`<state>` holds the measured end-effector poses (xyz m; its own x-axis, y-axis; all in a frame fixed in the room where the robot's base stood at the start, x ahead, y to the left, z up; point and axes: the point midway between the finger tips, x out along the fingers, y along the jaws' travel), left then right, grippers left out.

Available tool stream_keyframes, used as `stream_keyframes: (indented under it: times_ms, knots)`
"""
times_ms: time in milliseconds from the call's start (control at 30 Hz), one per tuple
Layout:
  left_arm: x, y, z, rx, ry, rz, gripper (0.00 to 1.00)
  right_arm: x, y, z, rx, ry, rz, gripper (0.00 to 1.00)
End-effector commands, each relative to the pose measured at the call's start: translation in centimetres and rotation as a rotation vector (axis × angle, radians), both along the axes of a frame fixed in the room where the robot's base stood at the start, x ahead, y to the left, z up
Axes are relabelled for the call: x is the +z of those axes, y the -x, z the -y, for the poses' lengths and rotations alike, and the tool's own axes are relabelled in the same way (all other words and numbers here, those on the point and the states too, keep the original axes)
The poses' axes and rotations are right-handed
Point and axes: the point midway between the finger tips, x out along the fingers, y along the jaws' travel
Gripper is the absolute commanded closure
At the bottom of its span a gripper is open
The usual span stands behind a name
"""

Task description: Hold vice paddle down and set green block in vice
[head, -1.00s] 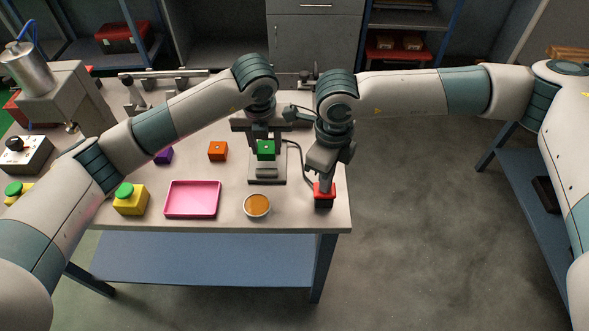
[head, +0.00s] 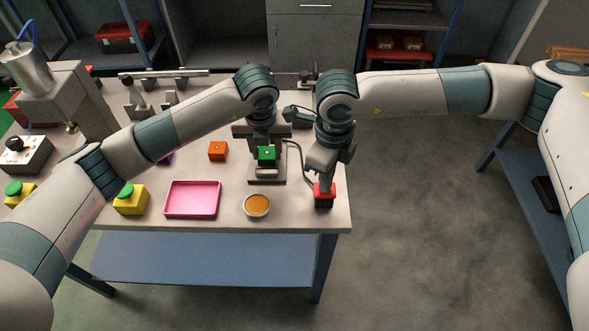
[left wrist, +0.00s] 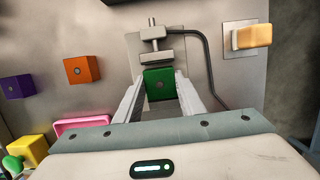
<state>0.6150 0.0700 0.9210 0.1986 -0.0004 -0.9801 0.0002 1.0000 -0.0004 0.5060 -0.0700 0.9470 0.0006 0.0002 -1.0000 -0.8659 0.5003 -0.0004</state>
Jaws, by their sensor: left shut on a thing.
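The green block (head: 267,153) is held between the fingers of my left gripper (head: 266,146). It also shows between the two fingers in the left wrist view (left wrist: 159,83). The grey vice (head: 267,173) lies around and below it, partly covered by my gripper; I cannot tell whether the block touches it. In the left wrist view the vice's metal parts (left wrist: 150,42) show just beyond the block. My right gripper (head: 325,187) points down onto the red paddle (head: 325,201) at the table's front right corner; its fingertips are too hidden to read.
An orange block (head: 217,151), a pink tray (head: 192,214), a bowl with orange contents (head: 257,205) and a yellow box with a green button (head: 130,203) stand left and in front. A cable (left wrist: 206,62) curves beside the vice.

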Motion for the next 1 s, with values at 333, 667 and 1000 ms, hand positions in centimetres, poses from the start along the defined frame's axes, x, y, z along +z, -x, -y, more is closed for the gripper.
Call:
stream_keyframes:
  times_ms: [333, 667, 1000]
  knots:
    - [-0.72, -0.02, -0.03, 0.000, -0.001, 0.001, 0.87, -0.33, 0.28, 0.06, 0.001, 0.003, -0.007, 1.00]
    - [-0.74, -0.02, -0.02, 0.000, 0.000, 0.001, 0.50, -0.33, 0.28, 0.06, 0.001, 0.003, -0.007, 1.00]
    - [-0.76, 0.01, -0.02, 0.000, 0.000, 0.000, 0.43, -0.34, 0.28, 0.06, 0.001, 0.003, -0.007, 1.00]
